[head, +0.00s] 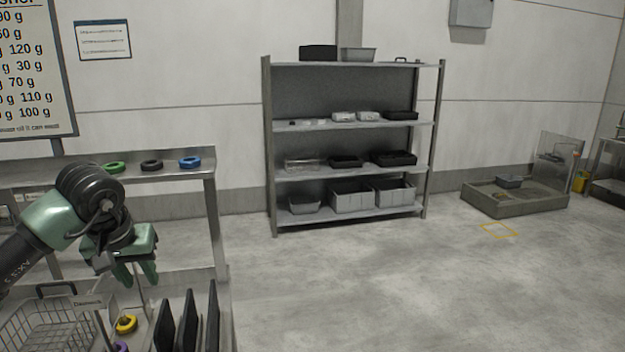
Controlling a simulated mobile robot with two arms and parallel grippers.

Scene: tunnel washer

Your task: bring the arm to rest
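My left arm (60,222) comes in from the left, dark grey with pale green parts. Its gripper (137,274) points down above the right part of the bench. Its two green fingers look apart, with nothing visible between them. The gripper hangs in front of the bench's rear frame, above a yellow ring (126,324) and left of several upright dark panels (188,318). My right gripper is out of view.
A wire basket (45,325) stands below the arm. Green (115,167), black (152,165) and blue (190,162) rings lie on the raised shelf (172,176). A storage rack (345,126) stands behind. The floor (390,290) to the right is mostly clear.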

